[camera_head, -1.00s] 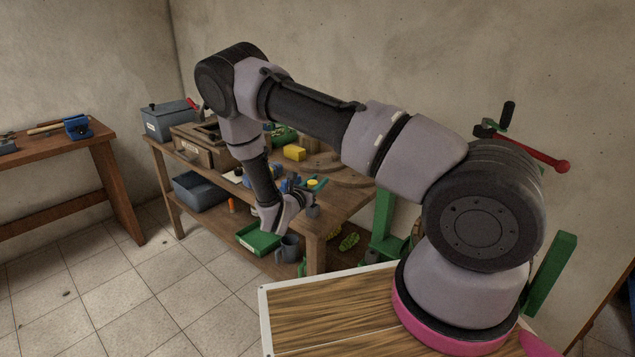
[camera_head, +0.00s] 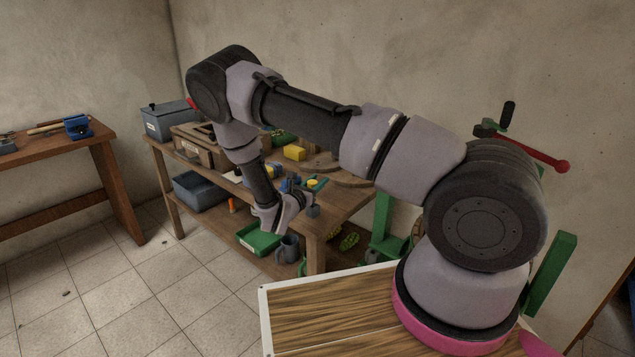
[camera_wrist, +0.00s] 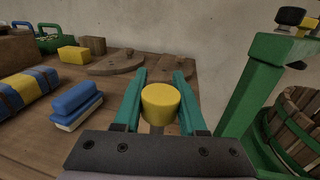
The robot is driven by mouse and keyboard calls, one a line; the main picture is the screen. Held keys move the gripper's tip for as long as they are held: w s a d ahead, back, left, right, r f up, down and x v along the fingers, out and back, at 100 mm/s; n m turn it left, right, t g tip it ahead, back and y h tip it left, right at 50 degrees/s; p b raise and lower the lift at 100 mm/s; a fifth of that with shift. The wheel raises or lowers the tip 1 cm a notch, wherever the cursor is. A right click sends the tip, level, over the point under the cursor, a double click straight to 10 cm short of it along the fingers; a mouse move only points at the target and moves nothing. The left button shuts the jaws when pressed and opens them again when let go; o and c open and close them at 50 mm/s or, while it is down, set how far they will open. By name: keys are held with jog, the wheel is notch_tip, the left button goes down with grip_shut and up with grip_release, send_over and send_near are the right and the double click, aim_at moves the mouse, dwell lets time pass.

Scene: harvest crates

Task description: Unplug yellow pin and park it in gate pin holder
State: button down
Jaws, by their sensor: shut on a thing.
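The yellow pin (camera_wrist: 161,103) has a round yellow head and a grey shank below it. My gripper (camera_wrist: 158,96) has teal fingers, one on each side of the pin, and is shut on it. In the head view the yellow head (camera_head: 313,183) shows between the teal fingers above the front right part of the wooden workbench (camera_head: 345,205). I cannot make out the gate pin holder in either view.
A blue brush-like block (camera_wrist: 77,103) and a yellow-and-blue object (camera_wrist: 25,90) lie left of my gripper. A yellow block (camera_wrist: 73,54) and wooden boards (camera_wrist: 160,65) are behind. A green frame (camera_wrist: 250,90) with a wooden slatted tub (camera_wrist: 298,125) stands close on the right.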

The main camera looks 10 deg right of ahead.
jog(key=shift+f, duration=2.25)
jog(key=shift+c, duration=1.9)
grip_release()
jog(key=v, duration=1)
jog(key=shift+s+a, duration=0.25)
jog(key=shift+s, duration=0.1)
